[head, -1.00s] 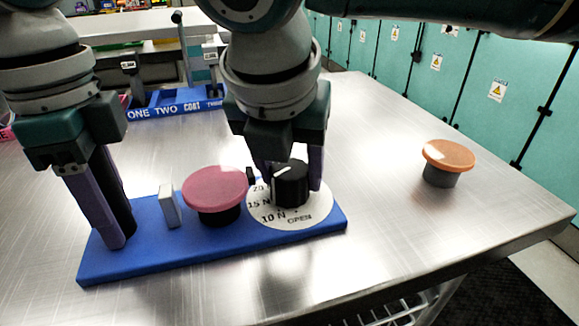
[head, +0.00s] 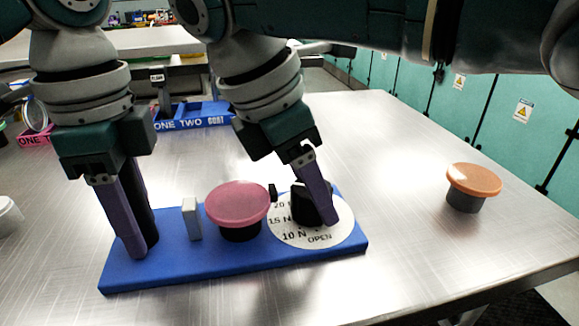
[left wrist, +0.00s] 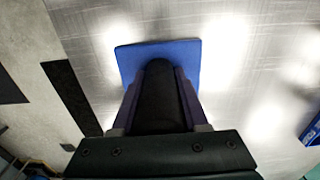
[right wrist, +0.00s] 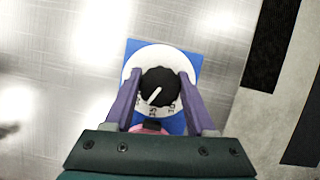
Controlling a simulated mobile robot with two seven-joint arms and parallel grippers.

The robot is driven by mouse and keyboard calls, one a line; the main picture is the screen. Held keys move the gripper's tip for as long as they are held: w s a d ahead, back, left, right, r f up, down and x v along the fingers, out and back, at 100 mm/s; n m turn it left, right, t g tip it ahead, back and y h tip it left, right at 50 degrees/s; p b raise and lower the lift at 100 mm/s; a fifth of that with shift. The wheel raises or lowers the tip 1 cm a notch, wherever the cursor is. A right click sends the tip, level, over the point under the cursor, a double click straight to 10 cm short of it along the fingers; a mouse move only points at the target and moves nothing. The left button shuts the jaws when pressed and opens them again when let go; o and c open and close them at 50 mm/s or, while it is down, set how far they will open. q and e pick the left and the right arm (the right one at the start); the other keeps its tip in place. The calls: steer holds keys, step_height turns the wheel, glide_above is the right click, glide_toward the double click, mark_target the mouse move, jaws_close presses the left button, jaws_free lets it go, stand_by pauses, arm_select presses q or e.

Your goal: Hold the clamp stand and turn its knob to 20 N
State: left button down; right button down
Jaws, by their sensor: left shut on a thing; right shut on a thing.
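The clamp stand is a blue base (head: 230,262) with a pink disc (head: 238,200), a white dial (head: 342,232) and a black knob (head: 299,208). The dial reads 20, 15, 10 N and OPEN. My left gripper (head: 140,243) is shut on the black post (left wrist: 158,95) at the base's left end. My right gripper (head: 314,208) is tilted and shut on the knob, which shows between its fingers in the right wrist view (right wrist: 158,85). There the knob's white line slants to the lower left; the number it meets is unclear. In the head view a finger hides much of the knob.
A small grey block (head: 191,219) stands on the base between post and disc. An orange-topped knob (head: 474,180) stands at the right of the metal table. A blue labelled rack (head: 190,118) lies behind. The front right of the table is clear.

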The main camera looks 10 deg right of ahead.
steer(key=shift+r+m+g, duration=0.1)
steer(key=shift+m+g, duration=0.2)
steer(key=shift+m, duration=0.6)
steer(key=shift+c, duration=1.1)
jaws_free()
steer(key=v, duration=0.7)
steer(key=shift+r, duration=0.15)
steer(key=shift+a, duration=0.15)
